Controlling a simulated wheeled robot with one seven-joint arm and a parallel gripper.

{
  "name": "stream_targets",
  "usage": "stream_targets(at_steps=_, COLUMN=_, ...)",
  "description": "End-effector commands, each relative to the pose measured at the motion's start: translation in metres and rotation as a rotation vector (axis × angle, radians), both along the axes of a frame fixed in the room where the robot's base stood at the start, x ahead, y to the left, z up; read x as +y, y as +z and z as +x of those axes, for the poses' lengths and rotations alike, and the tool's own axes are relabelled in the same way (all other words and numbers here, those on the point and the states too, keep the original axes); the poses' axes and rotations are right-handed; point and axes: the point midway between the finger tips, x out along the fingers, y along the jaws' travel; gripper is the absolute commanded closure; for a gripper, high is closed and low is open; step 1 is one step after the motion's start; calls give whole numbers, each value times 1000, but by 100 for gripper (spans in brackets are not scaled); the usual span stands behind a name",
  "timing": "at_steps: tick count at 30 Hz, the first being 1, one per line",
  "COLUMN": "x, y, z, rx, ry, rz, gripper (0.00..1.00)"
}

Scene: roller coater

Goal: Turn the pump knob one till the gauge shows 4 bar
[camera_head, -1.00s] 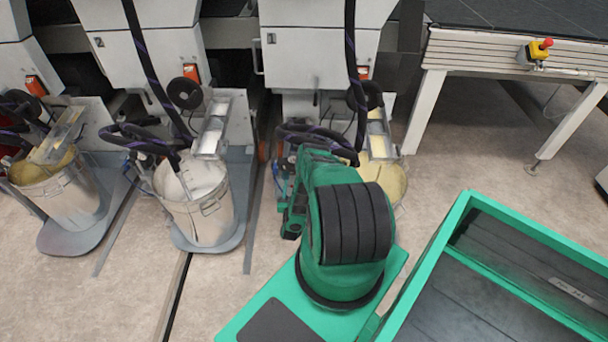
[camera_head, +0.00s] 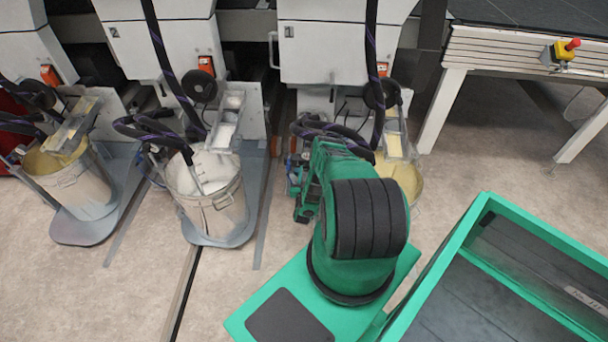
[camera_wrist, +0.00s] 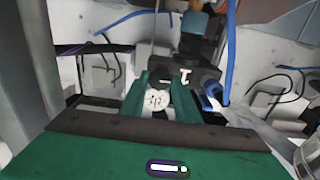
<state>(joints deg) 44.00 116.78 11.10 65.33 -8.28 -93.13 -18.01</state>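In the wrist view my gripper (camera_wrist: 161,78) has two green fingers standing apart, pointing away from the camera. A small round white dial (camera_wrist: 157,99), which looks like the gauge, shows between the fingers; its reading is too small to make out. A black part with a white "1" (camera_wrist: 184,76), perhaps the pump knob, is at the right fingertip. I cannot tell whether the finger touches it. In the head view my green arm covers the pump area, and neither the knob nor the gauge can be made out there.
A bucket of yellow paint (camera_head: 407,180) stands partly behind my arm. A bucket of white paint (camera_head: 207,190) and another yellow one (camera_head: 70,180) stand left. Blue hoses (camera_wrist: 231,45) run close to the right finger. A table with a red emergency button (camera_head: 572,44) is at right.

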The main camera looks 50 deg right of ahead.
Motion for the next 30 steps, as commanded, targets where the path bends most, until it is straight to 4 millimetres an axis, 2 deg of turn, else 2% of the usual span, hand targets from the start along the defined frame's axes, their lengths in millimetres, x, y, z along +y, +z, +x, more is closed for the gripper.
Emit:
stream_targets(at_steps=3, x=-1, y=0, z=0, rx=-1, ry=-1, rz=1, gripper=94)
stream_targets(at_steps=4, x=10, y=0, z=1, rx=0, ry=1, rz=3, gripper=93)
stream_targets(at_steps=16, x=-1, y=0, z=1, rx=-43, ry=0, rz=39, gripper=94)
stream_targets(at_steps=30, x=-3, y=1, z=0, rx=-313, ry=-1, rz=265, gripper=93)
